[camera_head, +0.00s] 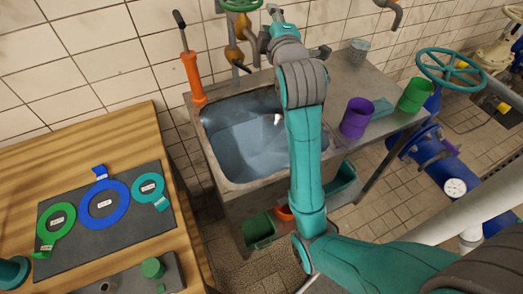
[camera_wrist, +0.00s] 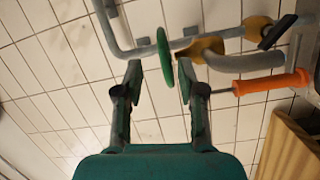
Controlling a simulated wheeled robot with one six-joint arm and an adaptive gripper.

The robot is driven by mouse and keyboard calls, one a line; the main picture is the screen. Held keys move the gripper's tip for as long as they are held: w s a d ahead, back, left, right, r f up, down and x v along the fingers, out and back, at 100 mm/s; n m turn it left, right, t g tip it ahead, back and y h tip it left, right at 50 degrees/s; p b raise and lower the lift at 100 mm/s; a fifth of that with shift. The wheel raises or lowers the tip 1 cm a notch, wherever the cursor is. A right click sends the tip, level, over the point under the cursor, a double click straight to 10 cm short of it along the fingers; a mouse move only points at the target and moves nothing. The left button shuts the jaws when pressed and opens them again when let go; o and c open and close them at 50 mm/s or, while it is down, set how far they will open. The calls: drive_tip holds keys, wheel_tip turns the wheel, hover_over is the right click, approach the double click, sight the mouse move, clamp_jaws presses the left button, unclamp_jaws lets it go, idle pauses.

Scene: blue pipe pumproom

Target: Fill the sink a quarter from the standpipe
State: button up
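The metal sink (camera_head: 212,160) stands against the tiled wall. Its inside looks blue-grey; I cannot tell how much of that is water. A small white spot shows in it beside my arm. The standpipe's green handwheel (camera_head: 241,4) is at the top edge, above brass fittings (camera_head: 234,53). In the wrist view the handwheel (camera_wrist: 164,56) is seen edge-on, beside the brass valve body (camera_wrist: 200,48) and grey pipe. My gripper (camera_wrist: 160,72) is open, with the wheel's rim appearing between its fingertips; contact is unclear. In the head view my gripper (camera_head: 275,15) is near the wall, right of the handwheel.
An orange-handled tool (camera_head: 192,77) stands at the sink's left rim. A wooden table (camera_head: 80,140) with coloured rings is left. My arm crosses over the sink.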

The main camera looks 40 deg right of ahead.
sight(262, 4)
idle(0.4)
drive_tip(key=w+d+n, duration=0.2)
drive_tip(key=w+n, duration=0.1)
drive_tip(key=w+d+n, duration=0.2)
drive_tip(key=w+n, duration=0.1)
drive_tip(key=w, duration=0.1)
drive_tip(key=w+d+n, duration=0.2)
drive_tip(key=w, duration=0.2)
drive_tip(key=shift+d+n, duration=0.1)
drive_tip(key=shift+n, duration=0.3)
clamp_jaws()
